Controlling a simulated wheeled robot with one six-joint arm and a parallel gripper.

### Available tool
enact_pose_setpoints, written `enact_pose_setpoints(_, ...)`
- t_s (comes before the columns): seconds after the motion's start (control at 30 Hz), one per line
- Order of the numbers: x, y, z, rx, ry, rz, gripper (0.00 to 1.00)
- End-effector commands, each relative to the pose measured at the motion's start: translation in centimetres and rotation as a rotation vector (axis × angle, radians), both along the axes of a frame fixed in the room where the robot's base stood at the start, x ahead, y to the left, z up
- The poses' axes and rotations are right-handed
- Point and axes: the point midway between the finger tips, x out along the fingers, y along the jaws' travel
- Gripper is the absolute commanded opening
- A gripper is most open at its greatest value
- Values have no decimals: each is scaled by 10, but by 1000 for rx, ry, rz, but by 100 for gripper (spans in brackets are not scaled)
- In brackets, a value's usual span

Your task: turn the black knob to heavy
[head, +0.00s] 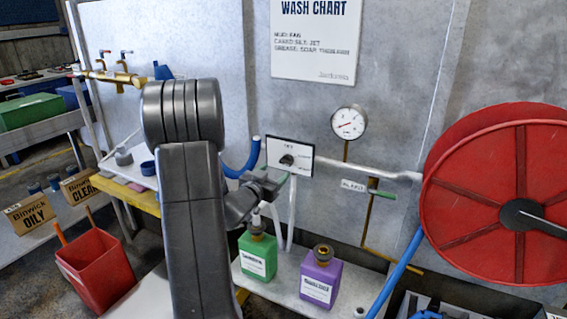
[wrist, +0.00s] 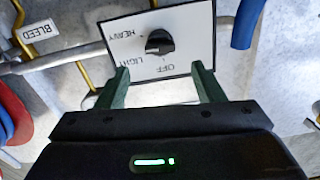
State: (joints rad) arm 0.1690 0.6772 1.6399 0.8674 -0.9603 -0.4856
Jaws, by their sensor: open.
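The black knob (head: 287,160) sits on a white panel (head: 303,167) on the grey wall. In the wrist view the knob (wrist: 159,42) is near the middle of the panel (wrist: 190,25), which is marked HEAVY, LIGHT and OFF and appears turned over. I cannot tell which mark the knob points to. My gripper (wrist: 161,78) is open and empty, with one green finger on each side of the lower panel. The knob lies beyond the fingertips, roughly centred between them. In the head view my gripper (head: 279,186) is just below and left of the panel, partly hidden by my arm.
A pipe (head: 370,171) runs right from the panel, below a gauge (head: 349,122). A blue hose (head: 245,165) is at the left. A green bottle (head: 257,252) and a purple bottle (head: 316,275) stand below. A red reel (head: 500,190) is at the right.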

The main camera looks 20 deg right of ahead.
Motion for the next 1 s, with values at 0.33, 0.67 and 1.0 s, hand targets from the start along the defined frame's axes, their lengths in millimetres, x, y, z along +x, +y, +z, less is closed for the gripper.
enact_pose_setpoints(0.33, 40, -45, 1, 0, 0, 0, 62)
enact_pose_setpoints(0.67, 48, -54, 0, 0, 0, 2, 62)
enact_pose_setpoints(1.0, 48, -53, 0, 0, 0, 2, 19)
